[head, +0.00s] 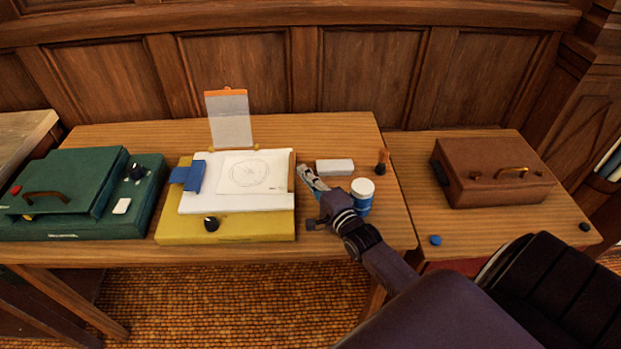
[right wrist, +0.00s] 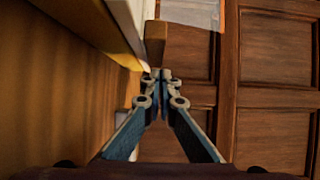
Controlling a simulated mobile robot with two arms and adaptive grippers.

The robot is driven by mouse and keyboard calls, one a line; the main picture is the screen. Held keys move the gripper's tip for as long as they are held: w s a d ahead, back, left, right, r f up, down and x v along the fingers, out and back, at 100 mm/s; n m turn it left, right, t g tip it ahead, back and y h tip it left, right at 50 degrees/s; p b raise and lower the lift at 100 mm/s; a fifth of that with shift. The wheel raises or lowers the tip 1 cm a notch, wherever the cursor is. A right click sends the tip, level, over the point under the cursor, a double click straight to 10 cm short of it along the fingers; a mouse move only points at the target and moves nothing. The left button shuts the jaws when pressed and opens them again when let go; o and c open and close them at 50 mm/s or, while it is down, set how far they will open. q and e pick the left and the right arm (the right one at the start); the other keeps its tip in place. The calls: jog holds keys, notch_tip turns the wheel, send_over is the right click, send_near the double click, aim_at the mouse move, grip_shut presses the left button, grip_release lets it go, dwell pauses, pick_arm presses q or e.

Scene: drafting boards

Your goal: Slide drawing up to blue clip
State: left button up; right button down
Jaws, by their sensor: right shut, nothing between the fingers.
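The drawing (head: 250,173), a pale sheet with a sketched circle, lies on the white top of a yellow drafting board (head: 255,228). The blue clip (head: 188,177) sits at the board's left edge. A narrow strip of white shows between the clip and the drawing's left edge. My right gripper (head: 303,171) is shut and empty, just right of the board's right edge. In the right wrist view its fingertips (right wrist: 160,76) meet close to the end of a brown wooden strip (right wrist: 155,42) on the board's edge; I cannot tell if they touch it. My left gripper is not in view.
A blue and white jar (head: 362,196) stands close beside my right gripper, with a white block (head: 334,167) behind. A black knob (head: 211,224) is on the board's front. A green case (head: 75,195) stands left, a brown case (head: 490,172) right. An upright clipboard (head: 229,119) stands behind.

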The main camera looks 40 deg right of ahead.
jog(key=shift+w, duration=0.15)
jog(key=shift+w+a, duration=0.15)
jog(key=shift+a, duration=0.4)
jog(key=shift+w+a, duration=0.15)
jog(key=shift+a, duration=0.4)
jog(key=shift+s+f+p, duration=0.1)
jog(key=shift+p, duration=0.2)
